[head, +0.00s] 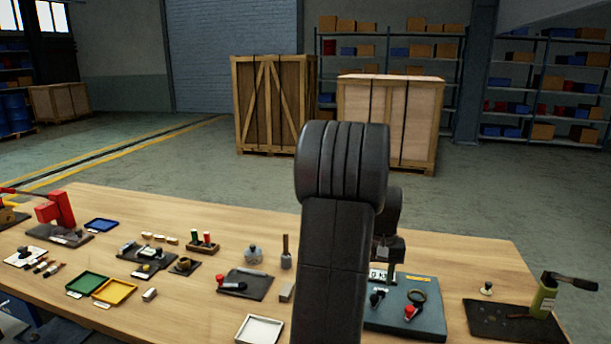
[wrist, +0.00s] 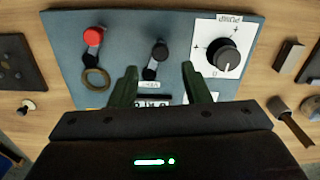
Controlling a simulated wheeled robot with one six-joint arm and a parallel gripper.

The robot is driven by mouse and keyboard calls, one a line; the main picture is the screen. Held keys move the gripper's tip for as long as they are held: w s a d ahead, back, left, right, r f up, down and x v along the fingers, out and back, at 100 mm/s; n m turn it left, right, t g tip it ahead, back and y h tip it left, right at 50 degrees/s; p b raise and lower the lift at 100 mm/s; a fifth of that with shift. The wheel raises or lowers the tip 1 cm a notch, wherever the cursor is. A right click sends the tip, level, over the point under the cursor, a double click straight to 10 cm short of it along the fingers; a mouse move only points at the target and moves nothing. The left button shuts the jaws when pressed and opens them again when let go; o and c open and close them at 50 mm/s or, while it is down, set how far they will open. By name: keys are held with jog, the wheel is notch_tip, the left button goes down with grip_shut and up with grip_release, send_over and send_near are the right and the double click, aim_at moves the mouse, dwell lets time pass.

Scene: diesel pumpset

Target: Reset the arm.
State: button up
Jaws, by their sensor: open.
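My arm (head: 340,200) rises in the middle of the head view and hides part of the table and of a blue-grey control panel (head: 425,320). My gripper (wrist: 160,84) is open and empty above this panel (wrist: 68,50) in the wrist view. Its two dark green fingers stand apart, with a black-handled lever (wrist: 158,55) visible between and beyond them. Whether the fingers touch the panel cannot be told. The panel also carries a red-tipped lever (wrist: 93,38), a brass ring (wrist: 96,79) and a black pump knob (wrist: 223,57) on a white plate.
The wooden table (head: 185,215) holds a green tray (head: 88,284), a yellow tray (head: 114,291), a white tray (head: 259,330) and a dark mat with a red-ended tool (head: 232,285). A green hand pump (head: 545,297) stands at right. Crates (head: 275,105) stand beyond the table.

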notch_tip(320, 180, down, 6)
jog(key=shift+r, duration=0.25)
jog(key=shift+r, duration=0.1)
notch_tip(320, 180, up, 14)
notch_tip(320, 180, down, 14)
jog(key=shift+r, duration=0.1)
jog(key=shift+w+f, duration=0.1)
jog(key=shift+f, duration=0.1)
jog(key=shift+w+a+m, duration=0.2)
jog(key=shift+a+m, duration=0.05)
jog(key=shift+m, duration=0.45)
jog(key=shift+w+a+m, duration=0.15)
jog(key=shift+a+m, duration=0.05)
jog(key=shift+m, duration=0.5)
